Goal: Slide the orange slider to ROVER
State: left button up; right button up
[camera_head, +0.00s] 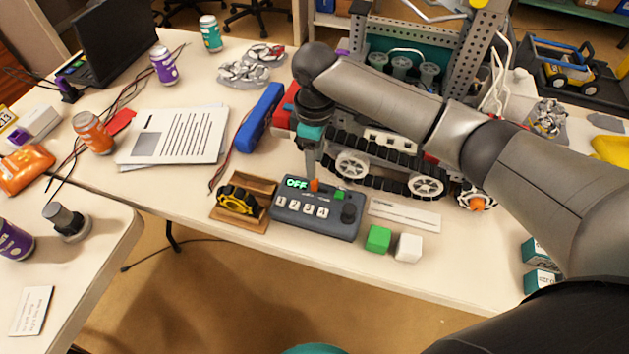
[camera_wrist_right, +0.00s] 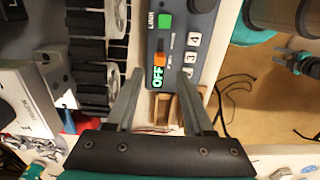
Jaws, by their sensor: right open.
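A dark grey control box (camera_head: 335,228) lies near the table's front edge. Its lit display reads OFF, and the box also shows in the right wrist view (camera_wrist_right: 176,52). The orange slider (camera_head: 314,185) is a small upright knob beside the display. In the wrist view the orange slider (camera_wrist_right: 160,60) appears in the gap between my fingertips. My right gripper (camera_head: 311,170) is open and points down above the box (camera_wrist_right: 160,74). I cannot tell whether a finger touches the slider. A small teal-and-grey shape at the wrist view's right edge may be my left gripper (camera_wrist_right: 300,64); its jaws are unclear.
The box carries a green button (camera_head: 339,195), a dark knob (camera_head: 348,214) and numbered keys. A tracked rover (camera_head: 385,165) stands close behind it. Green (camera_head: 378,238) and white (camera_head: 408,247) cubes sit in front right.

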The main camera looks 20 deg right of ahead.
aim_at(315, 185)
notch_tip(315, 185, down, 8)
jog(key=shift+r+b, duration=0.2)
jog(key=shift+b, duration=0.75)
pick_arm(q)
jog(key=shift+w+f, duration=1)
jog(key=shift+f, duration=0.1)
jog(key=shift+s, duration=0.1)
pick_arm(e)
jog(key=shift+c, duration=0.4)
jog(key=c, duration=0.3)
pick_arm(q)
jog(key=shift+s, duration=0.2)
pick_arm(e)
grip_shut()
